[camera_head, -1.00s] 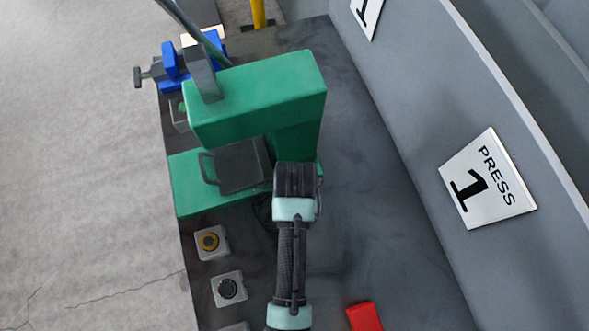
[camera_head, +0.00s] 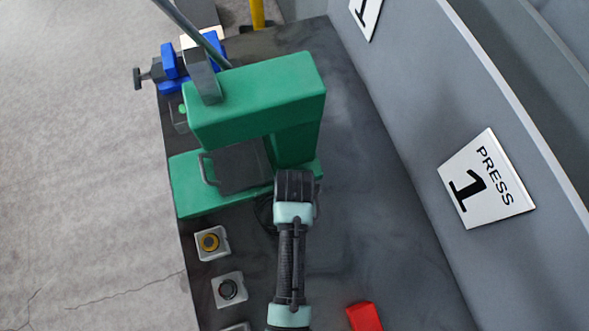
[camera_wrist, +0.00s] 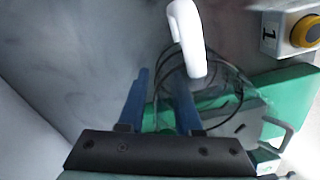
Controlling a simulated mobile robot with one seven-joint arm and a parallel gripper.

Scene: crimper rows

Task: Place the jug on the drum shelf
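The green press (camera_head: 262,95) stands on the dark bench (camera_head: 350,215), with a grey plate (camera_head: 240,167) on it. Button boxes (camera_head: 212,243) line the left edge. A red block (camera_head: 364,317) lies at the front. A grey wall with a PRESS 1 sign (camera_head: 487,178) bounds the right.

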